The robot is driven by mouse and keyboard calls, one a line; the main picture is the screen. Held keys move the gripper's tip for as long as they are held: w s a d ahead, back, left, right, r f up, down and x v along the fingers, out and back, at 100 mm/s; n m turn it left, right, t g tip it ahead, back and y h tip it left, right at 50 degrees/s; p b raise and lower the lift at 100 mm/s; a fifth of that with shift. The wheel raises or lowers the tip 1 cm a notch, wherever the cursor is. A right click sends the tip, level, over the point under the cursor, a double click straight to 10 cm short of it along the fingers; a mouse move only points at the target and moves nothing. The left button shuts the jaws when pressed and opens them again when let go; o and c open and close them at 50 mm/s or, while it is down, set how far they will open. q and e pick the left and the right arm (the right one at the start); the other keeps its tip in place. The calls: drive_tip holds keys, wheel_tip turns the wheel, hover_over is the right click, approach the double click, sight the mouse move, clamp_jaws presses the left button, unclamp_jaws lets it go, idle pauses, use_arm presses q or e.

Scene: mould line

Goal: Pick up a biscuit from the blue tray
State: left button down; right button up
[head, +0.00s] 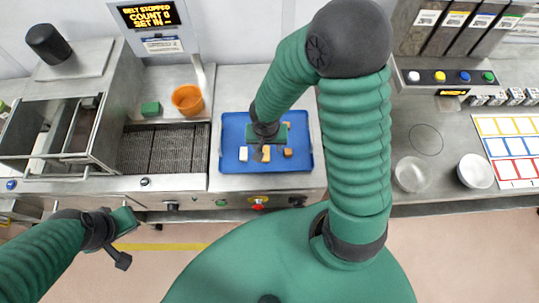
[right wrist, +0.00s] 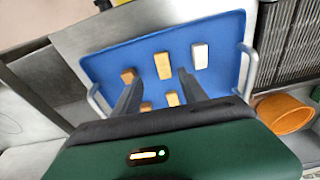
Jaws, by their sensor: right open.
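The blue tray (head: 303,165) lies on the counter in the head view and fills the middle of the right wrist view (right wrist: 100,62). Several small blocks of biscuit lie on it in two rows. In the right wrist view, one row has a brown biscuit (right wrist: 128,75), a tan biscuit (right wrist: 162,66) and a white biscuit (right wrist: 200,56). A brown biscuit (right wrist: 146,107) and a tan biscuit (right wrist: 172,99) lie nearer. My right gripper (right wrist: 159,75) is open above the tray, its fingers apart and empty. My left gripper (head: 122,243) hangs in front of the counter; its jaw opening is unclear.
An orange bowl (head: 187,99) and a green block (head: 151,109) stand left of the tray, behind a dark conveyor belt (head: 160,150). A sign pole rises near the tray's left.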

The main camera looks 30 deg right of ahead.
sight(267, 152)
drive_tip(key=w+f, duration=0.2)
drive_tip(key=f, duration=0.2)
drive_tip(key=f+b, duration=0.2)
drive_tip(key=shift+s+a+f, duration=0.1)
drive_tip(key=shift+s+f, duration=0.15)
drive_tip(key=shift+f, duration=0.15)
drive_tip(key=shift+s+f, duration=0.15)
drive_tip(key=shift+d, duration=0.4)
drive_tip(key=shift+w+f, duration=0.15)
drive_tip(key=shift+w, duration=0.1)
drive_tip(key=shift+c, duration=2.2)
use_arm(q)
drive_tip(key=f, duration=0.1)
drive_tip(key=w+a+f, duration=0.1)
drive_tip(key=f, duration=0.1)
drive_tip(key=shift+w+a+f, duration=0.15)
drive_tip(key=shift+w, duration=0.1)
use_arm(e)
drive_tip(key=shift+a, duration=0.3)
clamp_jaws()
